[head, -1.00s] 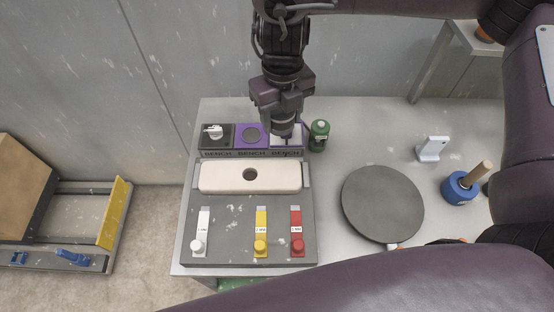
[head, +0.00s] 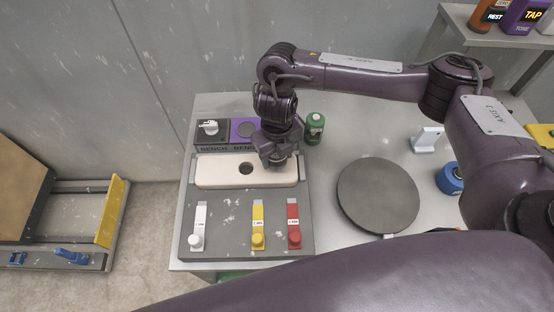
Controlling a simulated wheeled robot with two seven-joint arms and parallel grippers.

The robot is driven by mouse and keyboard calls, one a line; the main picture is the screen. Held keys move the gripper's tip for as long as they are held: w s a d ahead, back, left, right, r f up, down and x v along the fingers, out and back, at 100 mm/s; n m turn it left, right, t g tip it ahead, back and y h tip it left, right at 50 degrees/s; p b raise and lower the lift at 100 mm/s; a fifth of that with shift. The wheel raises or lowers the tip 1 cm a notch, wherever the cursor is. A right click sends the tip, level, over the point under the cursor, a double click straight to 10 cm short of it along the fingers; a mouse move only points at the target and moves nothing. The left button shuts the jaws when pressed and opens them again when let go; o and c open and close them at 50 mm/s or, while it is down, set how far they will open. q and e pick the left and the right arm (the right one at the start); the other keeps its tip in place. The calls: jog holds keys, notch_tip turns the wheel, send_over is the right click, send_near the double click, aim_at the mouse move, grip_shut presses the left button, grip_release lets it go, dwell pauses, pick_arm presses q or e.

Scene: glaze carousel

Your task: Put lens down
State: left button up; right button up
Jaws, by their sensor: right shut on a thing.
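My right gripper (head: 279,163) hangs over the right end of the pale block with a round dark hole (head: 222,173), near the back row of bench pads. It is shut, and its own body hides what is between its fingers, so the lens itself cannot be made out. The pale block lies on a grey board (head: 222,222). The black pad (head: 205,139) holds a white part, and the purple pad (head: 240,124) beside it bears a dark disc (head: 247,130). The third pad is hidden behind my gripper. My left gripper is not in view.
White (head: 197,240), yellow (head: 258,241) and red (head: 294,238) knobbed sliders line the board's front. A green bottle (head: 314,126) stands close right of my gripper. A dark round turntable (head: 378,196), a white stand (head: 426,140) and a blue holder (head: 450,178) are farther right.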

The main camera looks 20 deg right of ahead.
aim_at(277, 162)
jog(key=shift+f, duration=1.35)
jog(key=shift+f+b, duration=0.2)
jog(key=shift+b, duration=0.15)
jog(key=o, duration=1)
jog(key=shift+r, duration=0.2)
notch_tip(277, 162, up, 11)
jog(key=shift+f+p, duration=0.1)
jog(key=shift+p, duration=0.2)
jog(key=shift+r, duration=0.65)
